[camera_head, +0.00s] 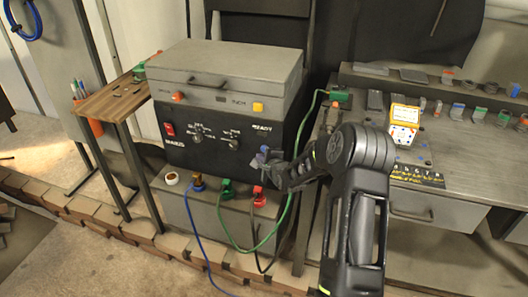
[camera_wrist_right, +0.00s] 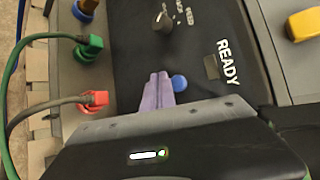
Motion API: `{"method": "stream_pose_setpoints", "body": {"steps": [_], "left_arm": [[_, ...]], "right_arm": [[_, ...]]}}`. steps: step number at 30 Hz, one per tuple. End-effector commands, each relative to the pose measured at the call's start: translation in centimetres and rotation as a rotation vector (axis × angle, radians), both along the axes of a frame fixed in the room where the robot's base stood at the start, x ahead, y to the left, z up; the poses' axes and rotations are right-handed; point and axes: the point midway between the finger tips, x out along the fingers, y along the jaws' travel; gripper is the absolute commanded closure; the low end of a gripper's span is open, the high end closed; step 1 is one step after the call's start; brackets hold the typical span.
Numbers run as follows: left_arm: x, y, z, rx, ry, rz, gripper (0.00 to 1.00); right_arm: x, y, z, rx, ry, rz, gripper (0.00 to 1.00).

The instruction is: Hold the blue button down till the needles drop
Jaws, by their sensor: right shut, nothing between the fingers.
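The blue button (camera_wrist_right: 180,83) is a small round cap on the dark front panel of the machine (camera_head: 184,118), below the READY lettering. My right gripper (camera_wrist_right: 159,78) is shut and empty. In the wrist view its purple-grey fingers reach toward the panel just left of the button. I cannot tell whether they touch the panel. No needles can be made out. My left gripper is not in view.
A dark knob (camera_wrist_right: 163,22) and a dark window (camera_wrist_right: 211,67) are near the button. Green (camera_head: 227,189) and red (camera_head: 259,196) plugs with cables stand below the panel. A red switch (camera_head: 169,129) is at its left. A yellow meter (camera_head: 404,122) stands on the right bench.

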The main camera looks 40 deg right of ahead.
Motion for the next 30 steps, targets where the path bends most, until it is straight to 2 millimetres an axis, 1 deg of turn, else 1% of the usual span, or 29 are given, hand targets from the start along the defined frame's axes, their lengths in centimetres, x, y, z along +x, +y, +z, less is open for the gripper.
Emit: {"method": "stream_pose_setpoints", "body": {"steps": [1,6,30], "left_arm": [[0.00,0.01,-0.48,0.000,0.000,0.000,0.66],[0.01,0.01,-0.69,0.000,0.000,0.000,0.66],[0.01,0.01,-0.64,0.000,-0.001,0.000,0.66]], "right_arm": [[0.24,-0.41,-0.25,-0.002,0.000,-0.001,1.00],[0.64,-1.01,-0.07,-0.001,0.001,0.000,1.00],[0.67,-1.03,0.02,-0.001,0.001,0.000,1.00]]}}
